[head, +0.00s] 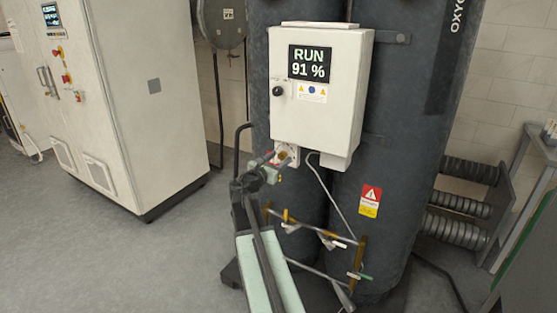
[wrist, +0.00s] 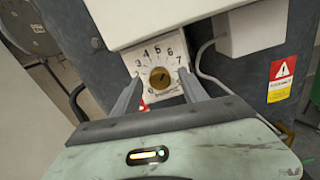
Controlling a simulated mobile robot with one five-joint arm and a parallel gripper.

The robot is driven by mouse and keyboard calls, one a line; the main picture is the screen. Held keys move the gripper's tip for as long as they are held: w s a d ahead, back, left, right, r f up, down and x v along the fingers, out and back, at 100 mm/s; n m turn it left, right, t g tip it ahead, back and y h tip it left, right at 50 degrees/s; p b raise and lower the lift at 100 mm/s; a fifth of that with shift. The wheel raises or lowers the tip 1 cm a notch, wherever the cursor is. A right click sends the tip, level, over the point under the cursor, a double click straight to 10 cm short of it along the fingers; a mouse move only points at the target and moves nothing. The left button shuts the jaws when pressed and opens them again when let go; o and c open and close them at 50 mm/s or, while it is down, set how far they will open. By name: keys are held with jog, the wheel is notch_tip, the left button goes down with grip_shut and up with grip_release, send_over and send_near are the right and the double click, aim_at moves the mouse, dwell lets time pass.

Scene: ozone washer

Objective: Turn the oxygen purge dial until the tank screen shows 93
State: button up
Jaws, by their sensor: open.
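The tank screen (head: 310,63) on the white control box reads "RUN 91 %". Below the box, the oxygen purge dial (wrist: 160,78) has a round brass knob with a dark slanted mark on a white plate with printed numbers, of which 3 to 7 can be read. The mark's exact reading cannot be told. The dial also shows small in the head view (head: 286,154). My gripper (wrist: 160,82) is open, with one finger on each side of the knob. Contact between fingers and knob cannot be made out.
The white control box (head: 320,110) hangs just above the dial on dark tanks (head: 375,150). A grey pipe (wrist: 203,50) runs right of the dial. Brass-coloured piping (head: 320,233) sits lower on the tanks. A white cabinet (head: 155,120) stands left, with open floor between.

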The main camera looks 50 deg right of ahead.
jog(key=shift+w+d, duration=0.1)
jog(key=shift+d, duration=0.25)
grip_shut()
jog(key=shift+a, duration=0.15)
jog(key=shift+m, duration=2.9)
